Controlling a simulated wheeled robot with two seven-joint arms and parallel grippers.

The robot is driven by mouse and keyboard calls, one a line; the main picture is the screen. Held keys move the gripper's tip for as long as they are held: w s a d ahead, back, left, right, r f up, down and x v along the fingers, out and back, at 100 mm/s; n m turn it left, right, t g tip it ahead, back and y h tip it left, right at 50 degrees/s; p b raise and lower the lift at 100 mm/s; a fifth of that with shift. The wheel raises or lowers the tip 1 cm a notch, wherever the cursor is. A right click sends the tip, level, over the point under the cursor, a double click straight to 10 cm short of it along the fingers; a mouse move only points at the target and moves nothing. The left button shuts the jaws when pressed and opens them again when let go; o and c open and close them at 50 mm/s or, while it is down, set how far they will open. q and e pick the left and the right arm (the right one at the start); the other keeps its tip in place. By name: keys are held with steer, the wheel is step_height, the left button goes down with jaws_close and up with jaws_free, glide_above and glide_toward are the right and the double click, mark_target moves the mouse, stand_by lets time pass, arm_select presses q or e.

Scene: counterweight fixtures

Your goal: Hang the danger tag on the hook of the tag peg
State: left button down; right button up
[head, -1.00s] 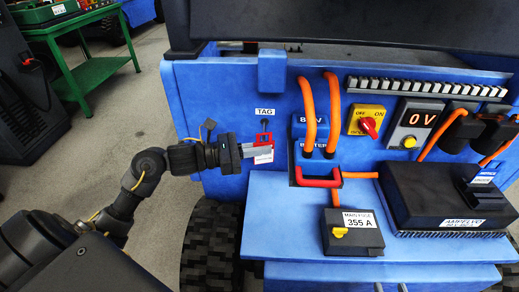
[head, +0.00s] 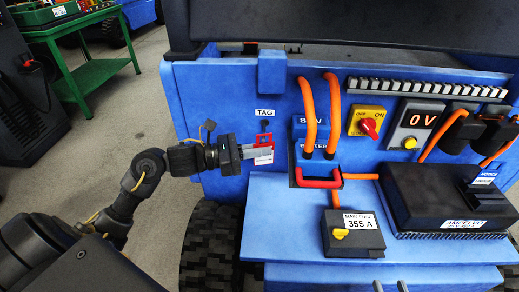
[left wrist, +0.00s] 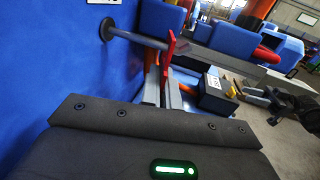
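The danger tag (head: 264,159), red above and white below, is held between the fingers of my left gripper (head: 258,152) in front of the blue panel. In the left wrist view the red tag (left wrist: 171,44) shows nearly edge-on beyond the fingers. The tag peg (left wrist: 135,39) is a grey rod standing out from the blue panel, its outer end close to the tag. I cannot tell whether the rod passes through the tag's hole. In the head view the peg (head: 264,126) is mostly hidden below the TAG label. Two grey fingertips of my right gripper (head: 390,287) show apart at the bottom edge.
Right of the tag are orange cables (head: 309,110), a red handle (head: 318,183), a red-yellow switch (head: 367,122) and a blue shelf (head: 283,222) bearing the fuse box (head: 352,240). A green table (head: 90,70) stands far left.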

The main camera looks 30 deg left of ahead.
arm_select(q)
steer(key=c, duration=1.6)
jaws_free()
steer(key=shift+o, duration=0.2)
